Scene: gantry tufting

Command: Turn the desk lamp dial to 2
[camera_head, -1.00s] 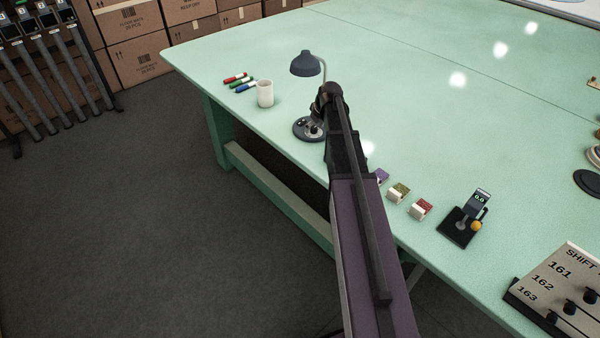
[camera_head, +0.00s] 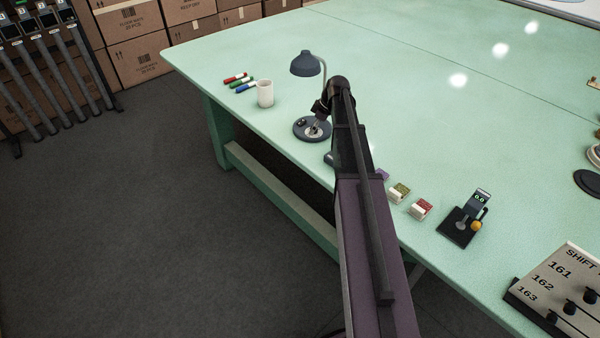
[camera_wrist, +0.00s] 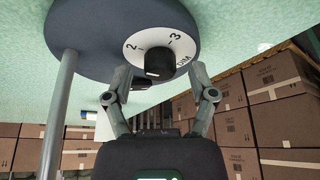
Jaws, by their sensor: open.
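The desk lamp (camera_head: 306,64) stands near the table's front edge, its dark round base (camera_head: 302,121) partly behind my gripper (camera_head: 317,124). In the wrist view the lamp base (camera_wrist: 90,45) fills the top left, with the lamp post (camera_wrist: 60,110) below it. Its white dial plate (camera_wrist: 188,43) shows 2, 3 and DIM. The black dial knob (camera_wrist: 158,60) sits at its middle. I cannot tell which mark the knob points at. My gripper (camera_wrist: 160,74) is open, with one finger on each side of the knob in the picture and a gap on both sides.
A white mug (camera_head: 265,93) and several markers (camera_head: 241,83) lie left of the lamp. Small boxes (camera_head: 421,209), a small device with a display (camera_head: 462,226) and a knob panel (camera_head: 562,290) stand to the right. The table (camera_head: 400,60) is clear behind the lamp.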

